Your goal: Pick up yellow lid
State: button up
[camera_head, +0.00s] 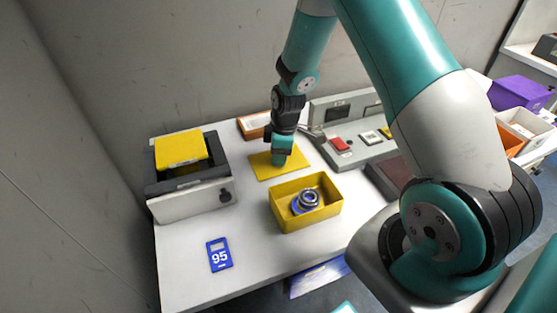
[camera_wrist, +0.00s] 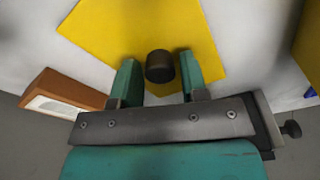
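The yellow lid (camera_head: 262,166) is a flat yellow plate lying on the white table, behind the yellow box. In the wrist view the lid (camera_wrist: 110,35) carries a dark round knob (camera_wrist: 160,66). My gripper (camera_head: 280,160) points down over the lid and hides part of it and its knob in the head view. In the wrist view my gripper's two green fingers (camera_wrist: 160,80) are apart, one on each side of the knob, with a narrow gap showing on both sides. The open yellow box (camera_head: 289,221) holds a round metal part (camera_head: 306,201).
A black-and-white device with a yellow top (camera_head: 180,149) stands at the left. A blue card marked 95 (camera_head: 219,255) lies at the front. An orange-brown box (camera_head: 253,125) is behind the lid. A grey panel with a red button (camera_head: 340,144) is at the right. The front-left table is mostly clear.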

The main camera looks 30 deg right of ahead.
jog(key=c, duration=0.5)
notch_tip(320, 180, up, 20)
jog(key=shift+r+b, duration=0.1)
jog(key=shift+b, duration=0.35)
